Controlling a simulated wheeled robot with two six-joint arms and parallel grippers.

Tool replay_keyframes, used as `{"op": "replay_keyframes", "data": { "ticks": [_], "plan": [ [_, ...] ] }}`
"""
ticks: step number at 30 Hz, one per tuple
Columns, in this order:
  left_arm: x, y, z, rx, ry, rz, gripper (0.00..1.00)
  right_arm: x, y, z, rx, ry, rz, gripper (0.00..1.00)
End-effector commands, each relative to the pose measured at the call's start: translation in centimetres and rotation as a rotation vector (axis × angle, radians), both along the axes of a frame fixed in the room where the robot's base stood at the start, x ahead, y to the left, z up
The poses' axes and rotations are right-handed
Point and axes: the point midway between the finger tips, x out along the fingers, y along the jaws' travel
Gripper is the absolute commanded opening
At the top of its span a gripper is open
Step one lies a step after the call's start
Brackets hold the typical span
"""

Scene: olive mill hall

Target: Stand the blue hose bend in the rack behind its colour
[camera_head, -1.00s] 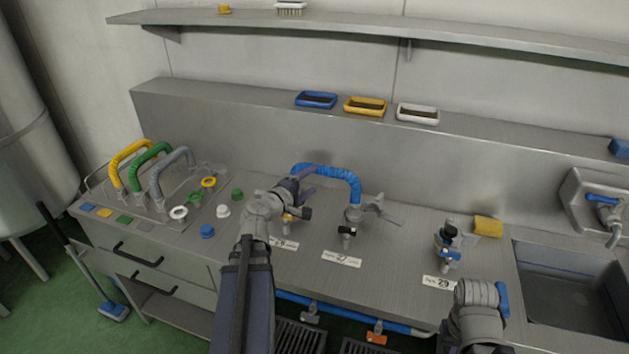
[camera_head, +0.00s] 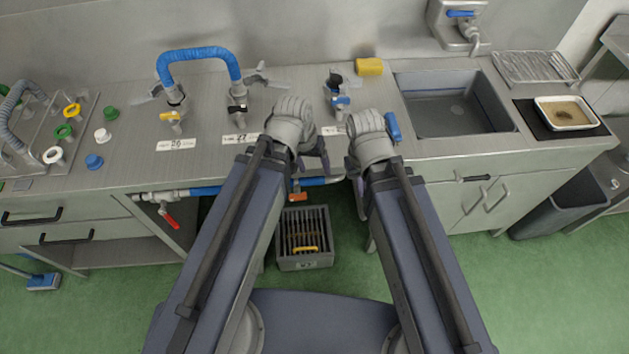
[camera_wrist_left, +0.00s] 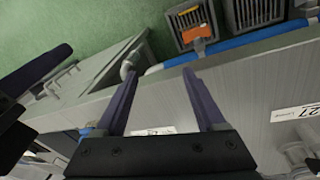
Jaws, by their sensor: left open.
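The blue hose bend (camera_head: 200,53) arches between two metal valve fittings on the steel counter, with one end at each. No gripper touches it. The rack (camera_head: 45,140) is at the far left of the head view and cut off by the frame edge. A grey hose bend (camera_head: 17,108) stands in it; the rack's other slots are out of view. My left gripper (camera_head: 318,150) is over the counter's front edge, right of the hose bend. The left wrist view shows its two fingers (camera_wrist_left: 160,75) apart with nothing between them. My right gripper (camera_head: 354,160) is beside it, its fingers mostly hidden.
Coloured caps, including a blue cap (camera_head: 94,161), lie between rack and fittings. Another valve fitting (camera_head: 340,98) and a yellow sponge (camera_head: 369,66) stand near the sink (camera_head: 450,105). A crate (camera_head: 304,262) is on the floor below. A blue pipe (camera_head: 205,190) runs along the counter front.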

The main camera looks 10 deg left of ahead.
Motion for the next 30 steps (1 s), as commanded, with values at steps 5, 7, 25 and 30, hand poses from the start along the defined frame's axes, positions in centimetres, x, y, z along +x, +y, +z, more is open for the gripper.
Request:
{"op": "replay_keyframes", "data": {
  "ticks": [5, 7, 25, 30],
  "plan": [
    [-3.6, -1.0, -0.4, 0.205, 0.080, -0.180, 0.72, 0.0, 0.0, 0.0, 0.000, 0.000, 0.000, 0.00],
    [-4.2, -1.0, -0.4, 0.251, 0.095, -0.212, 0.72, 0.0, 0.0, 0.0, 0.000, 0.000, 0.000, 0.00],
    [-4.7, -0.8, -0.3, 0.292, 0.107, -0.238, 0.77, 0.0, 0.0, 0.0, 0.000, 0.000, 0.000, 0.00],
    [-4.7, -0.8, -0.3, 0.291, 0.107, -0.237, 0.77, 0.0, 0.0, 0.0, 0.000, 0.000, 0.000, 0.00]
  ]
}}
